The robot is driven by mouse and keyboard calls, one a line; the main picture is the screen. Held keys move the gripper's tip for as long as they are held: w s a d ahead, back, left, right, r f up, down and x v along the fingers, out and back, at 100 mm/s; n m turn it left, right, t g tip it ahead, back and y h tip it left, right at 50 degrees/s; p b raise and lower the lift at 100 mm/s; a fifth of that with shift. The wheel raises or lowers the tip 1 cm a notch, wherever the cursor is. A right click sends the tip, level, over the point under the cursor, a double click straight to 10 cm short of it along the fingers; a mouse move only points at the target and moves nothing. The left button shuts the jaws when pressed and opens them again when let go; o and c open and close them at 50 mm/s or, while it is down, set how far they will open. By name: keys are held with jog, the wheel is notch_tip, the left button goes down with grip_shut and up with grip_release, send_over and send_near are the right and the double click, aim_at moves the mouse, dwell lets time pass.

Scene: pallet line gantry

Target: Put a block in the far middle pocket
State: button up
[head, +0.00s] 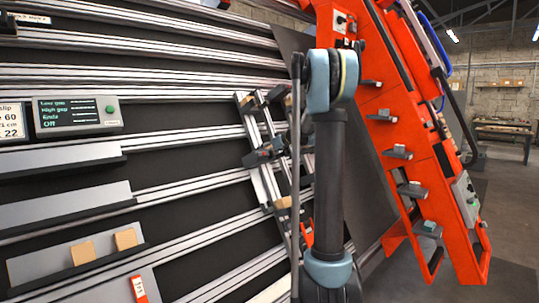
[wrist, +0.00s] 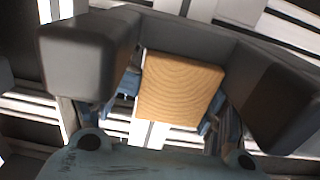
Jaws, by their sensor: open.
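A square wooden block (wrist: 180,88) with curved grain lies between the two fingers of my gripper (wrist: 178,92) in the wrist view. The dark fingers stand apart on either side, with a gap to the block at least on the right. In the head view my arm hides most of the gripper. Two tan blocks, one (head: 82,252) and one (head: 126,239), rest on a grey ledge at lower left. Another tan block (head: 283,203) shows by the slanted rails left of my arm. I cannot make out the far middle pocket.
Slanted silver rails (head: 262,183) cross long parallel rails over a dark bed. A grey display box (head: 77,115) sits at left. An orange frame (head: 408,165) with grey fittings stands close right of my arm. Floor is open at far right.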

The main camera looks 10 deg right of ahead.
jog(key=shift+s+a+r, duration=0.15)
jog(key=shift+s+a, duration=0.1)
jog(key=shift+s, duration=0.15)
jog(key=shift+r, duration=0.25)
jog(key=r, duration=0.9)
jog(key=shift+w+d+r, duration=0.15)
jog(key=shift+w+d, duration=0.1)
jog(key=shift+w, duration=0.1)
jog(key=shift+m+g+h, duration=0.5)
jog(key=shift+m+h, duration=0.2)
jog(key=s+f, duration=0.1)
jog(key=s, duration=0.2)
jog(key=s+f, duration=0.1)
jog(key=s, duration=0.3)
jog(key=s+f, duration=0.1)
jog(key=s, duration=0.2)
jog(key=shift+s+a+f, duration=0.15)
jog(key=shift+s, duration=0.15)
jog(key=s+d+f+m+g+h, duration=0.2)
jog(key=s+f, duration=0.8)
jog(key=s, duration=0.6)
jog(key=s+d+f+m+g+h, duration=0.2)
jog(key=s+f, duration=0.8)
jog(key=s, duration=0.5)
jog(key=s+d+f+m+g+h, duration=0.2)
jog(key=s+d+f, duration=0.1)
jog(key=s+f, duration=0.8)
jog(key=s, duration=0.5)
jog(key=shift+s+g, duration=0.3)
